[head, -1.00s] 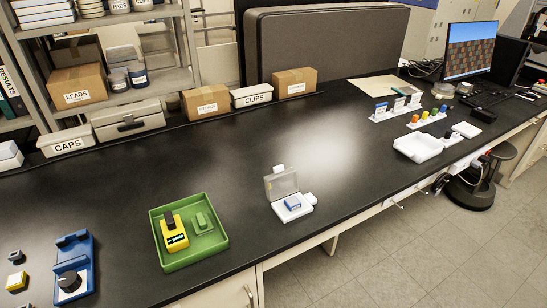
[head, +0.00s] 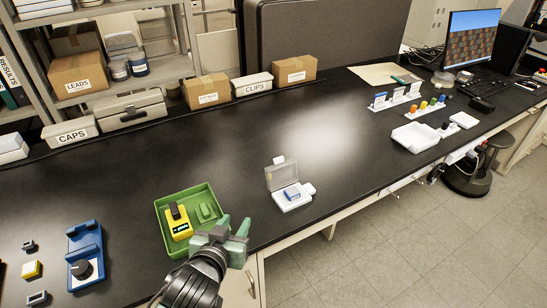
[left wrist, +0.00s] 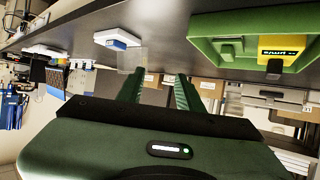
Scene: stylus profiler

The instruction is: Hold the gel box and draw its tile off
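The gel box (head: 299,203) is a small white box on the black bench with its clear lid (head: 281,178) standing open. A blue-and-white tile (head: 291,193) sits in its base. In the left wrist view, which is upside down, the gel box (left wrist: 103,36) shows with its lid, beyond and to the left of the fingers. My left gripper (head: 234,226) is open and empty, near the bench's front edge, left of the gel box and apart from it. My right gripper is not in view.
A green tray (head: 163,222) holding a yellow device (head: 180,230) lies just behind my left gripper. A blue device with a black knob (head: 85,253) stands further left. The bench around and behind the gel box is clear; a white tray (head: 416,136) lies further right.

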